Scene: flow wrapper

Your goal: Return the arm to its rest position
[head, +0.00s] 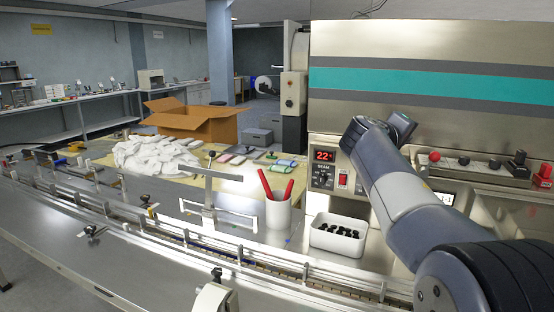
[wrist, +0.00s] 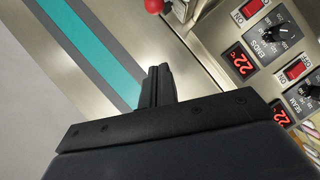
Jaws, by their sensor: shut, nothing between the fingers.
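My arm (head: 400,195) rises from the lower right of the head view and reaches toward the machine's front panel (head: 430,60). My gripper is hidden behind the arm's far end in the head view. In the wrist view my gripper (wrist: 157,72) shows as two black fingers pressed together, with nothing between them. Behind the fingers are the steel machine face and its teal stripe (wrist: 92,45). A control panel with red displays (wrist: 240,62), a black knob (wrist: 268,33) and red switches (wrist: 253,8) lies to the right of the fingers.
A conveyor (head: 200,240) runs along the front. A white cup with red pens (head: 278,215) and a white bin of black parts (head: 338,236) stand beside it. A red knob (head: 434,157) and other controls sit right of my arm.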

